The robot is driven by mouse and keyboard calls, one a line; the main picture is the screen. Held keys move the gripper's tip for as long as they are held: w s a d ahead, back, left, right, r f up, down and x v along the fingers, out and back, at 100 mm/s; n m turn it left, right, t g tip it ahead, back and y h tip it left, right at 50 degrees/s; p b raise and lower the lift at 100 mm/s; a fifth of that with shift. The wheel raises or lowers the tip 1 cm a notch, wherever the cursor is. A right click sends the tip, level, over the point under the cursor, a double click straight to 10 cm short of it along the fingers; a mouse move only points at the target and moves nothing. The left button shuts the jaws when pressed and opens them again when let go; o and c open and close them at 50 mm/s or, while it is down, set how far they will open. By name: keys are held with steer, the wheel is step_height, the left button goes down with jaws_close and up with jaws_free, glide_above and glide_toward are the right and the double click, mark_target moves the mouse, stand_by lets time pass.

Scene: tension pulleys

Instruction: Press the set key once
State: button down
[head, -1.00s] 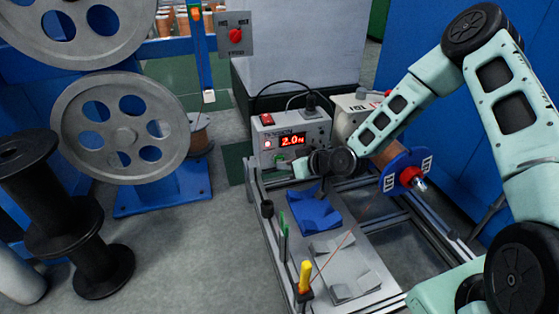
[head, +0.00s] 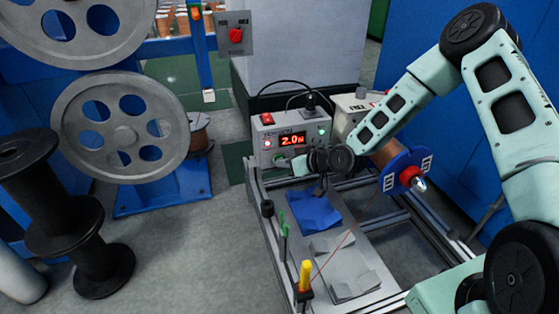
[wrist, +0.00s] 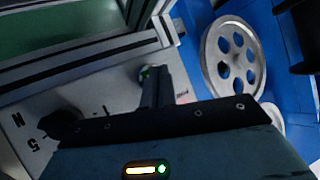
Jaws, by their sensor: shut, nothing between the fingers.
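The tension controller (head: 263,128) is a grey box with a lit red display (head: 292,140) that appears to read 2.0 N. A green key (head: 281,161) shows low on its front; I take it for the set key, but its label is not readable. In the wrist view the green key (wrist: 145,74) shows at the end of my gripper (wrist: 153,80), partly covered by the fingers. The shut, empty fingers are at or very near it; contact cannot be told. In the head view my gripper (head: 301,166) is in front of the box's lower right face, partly hidden by my wrist.
A dark dial (wrist: 62,122) with scale marks is beside the key. A copper spool (head: 392,162) is close right of my wrist.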

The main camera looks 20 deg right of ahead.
stand_by(0.4)
steer(key=shift+s+p, duration=0.3)
steer(key=shift+s, duration=0.45)
steer(key=shift+s+p, duration=0.6)
steer(key=shift+s, duration=1.9)
steer(key=s+a+r+n+g+h+p, duration=0.2)
steer(key=s+a+r+g+p, duration=0.15)
steer(key=s+r, duration=0.35)
steer(key=s+a+r+n+g+h+p, duration=0.1)
steer(key=s+a+r+g+h+p, duration=0.25)
steer(key=r, duration=0.55)
steer(key=s+r+g+h+p, duration=0.25)
steer(key=s+r+p, duration=0.35)
steer(key=s+r, duration=1.35)
step_height(320, 180, up, 35)
steer(key=s+y+p, duration=0.1)
steer(key=p, duration=3.5)
steer(key=shift+s+p, duration=0.2)
steer(key=shift+p, duration=0.15)
